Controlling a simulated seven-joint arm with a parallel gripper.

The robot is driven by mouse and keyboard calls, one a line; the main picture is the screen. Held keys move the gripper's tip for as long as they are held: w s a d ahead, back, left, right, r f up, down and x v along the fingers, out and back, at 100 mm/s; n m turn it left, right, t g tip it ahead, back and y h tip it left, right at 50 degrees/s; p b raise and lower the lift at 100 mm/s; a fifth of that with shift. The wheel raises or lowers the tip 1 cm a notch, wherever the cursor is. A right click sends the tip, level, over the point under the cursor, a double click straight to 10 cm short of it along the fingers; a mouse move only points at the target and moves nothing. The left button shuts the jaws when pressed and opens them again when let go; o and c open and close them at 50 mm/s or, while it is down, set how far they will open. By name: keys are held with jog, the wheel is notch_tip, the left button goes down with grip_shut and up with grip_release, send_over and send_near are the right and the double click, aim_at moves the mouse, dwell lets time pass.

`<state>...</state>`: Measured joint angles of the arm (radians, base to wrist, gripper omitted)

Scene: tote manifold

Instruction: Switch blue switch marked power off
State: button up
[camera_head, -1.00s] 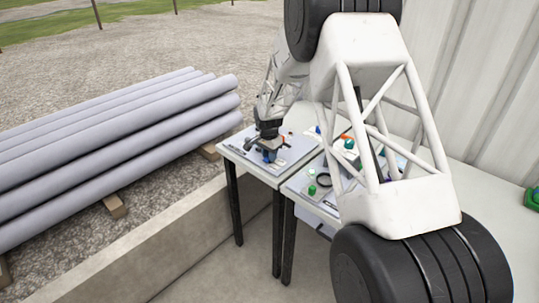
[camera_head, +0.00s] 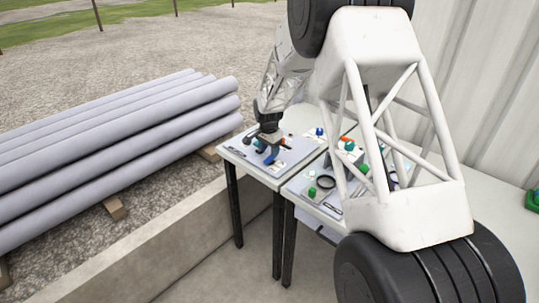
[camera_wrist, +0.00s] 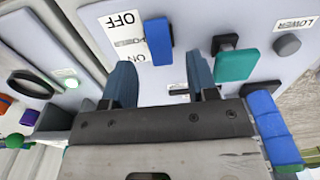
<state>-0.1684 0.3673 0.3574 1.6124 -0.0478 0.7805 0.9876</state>
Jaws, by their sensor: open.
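The blue switch (camera_wrist: 158,40) is a blue lever on a light grey panel (camera_wrist: 186,22) in the wrist view. Its white label (camera_wrist: 125,36) lies just left of it, with OFF near the top, POWER in the middle and ON lower down. I cannot tell which way the lever is set. My gripper (camera_wrist: 162,78) is open and empty, with two blue fingers apart, just below the switch in the picture and seemingly not touching it. In the head view my gripper (camera_head: 269,155) is low over the left table's panel and hides the switch.
In the wrist view a teal lever (camera_wrist: 236,63) is close to my right finger, and a grey knob (camera_wrist: 288,45) is near a LOWER label. Another panel with a black ring (camera_wrist: 30,84) is at left. Pipes (camera_head: 120,150) lie left of the tables in the head view.

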aim_at(269, 159)
jog(key=shift+s+r, duration=0.1)
jog(key=shift+r, duration=2)
jog(key=shift+s+r, duration=0.15)
jog(key=shift+r, duration=0.05)
jog(key=s+d+r+n+t, duration=0.15)
jog(key=s+d+r, duration=0.35)
jog(key=s+r, duration=0.65)
jog(key=s+d+r+n, duration=0.35)
jog(key=s+r, duration=0.45)
jog(key=s, duration=0.6)
jog(key=s+d+n, duration=0.2)
jog(key=s+d, duration=0.1)
jog(key=s, duration=1.2)
jog(key=s+d+r+n, duration=0.1)
jog(key=s+d, duration=0.2)
jog(key=s, duration=1.2)
jog(key=shift+s+r+n+t, duration=0.15)
jog(key=shift+s+n+t, duration=0.05)
jog(key=shift+n+t, duration=0.25)
